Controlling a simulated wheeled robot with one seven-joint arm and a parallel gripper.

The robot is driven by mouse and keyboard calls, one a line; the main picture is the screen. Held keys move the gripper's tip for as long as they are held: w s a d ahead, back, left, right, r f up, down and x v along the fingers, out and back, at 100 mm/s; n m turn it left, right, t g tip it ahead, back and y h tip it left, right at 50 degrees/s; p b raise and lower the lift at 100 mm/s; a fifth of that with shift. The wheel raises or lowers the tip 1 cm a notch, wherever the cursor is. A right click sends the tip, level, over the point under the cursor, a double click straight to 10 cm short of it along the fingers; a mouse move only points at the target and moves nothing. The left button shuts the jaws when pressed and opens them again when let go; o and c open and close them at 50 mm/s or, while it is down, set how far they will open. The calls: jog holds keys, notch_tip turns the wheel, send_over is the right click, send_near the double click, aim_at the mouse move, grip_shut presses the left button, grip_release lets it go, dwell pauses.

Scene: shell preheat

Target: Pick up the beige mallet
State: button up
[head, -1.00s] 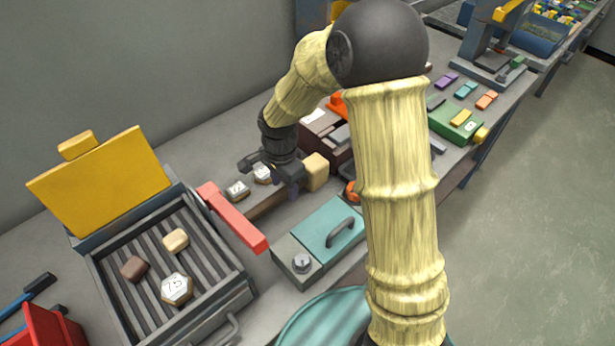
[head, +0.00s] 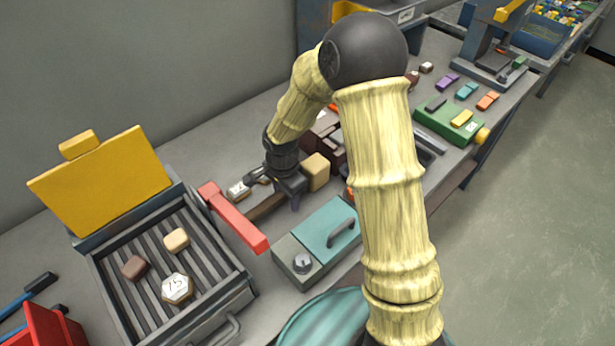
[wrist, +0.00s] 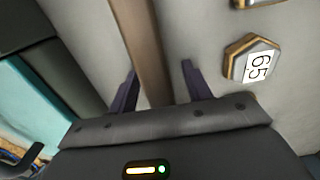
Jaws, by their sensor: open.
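The beige mallet lies on the bench, with a blocky beige head (head: 316,172) and a brown handle (head: 262,208) pointing down-left in the head view. My gripper (head: 280,191) is over the handle, close to the head, and hides part of the handle. In the wrist view my open gripper (wrist: 160,72) has one dark finger on each side of the brown handle (wrist: 142,40). The handle looks a little nearer the left finger. I cannot tell whether the fingertips are level with the handle. The mallet head is not clearly visible in the wrist view.
A red bar (head: 233,217) and a grill tray (head: 116,290) stand left of the mallet. A teal-lidded box (head: 325,232) is in front of it. A hexagonal piece marked 65 (wrist: 251,60) lies close to the right finger. A green block holder (head: 440,126) stands further right.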

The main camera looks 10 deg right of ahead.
jog(key=shift+c, duration=0.2)
grip_shut()
jog(key=shift+r, duration=0.1)
notch_tip(320, 180, up, 18)
jog(key=p, duration=0.1)
dwell(0.3)
dwell(0.4)
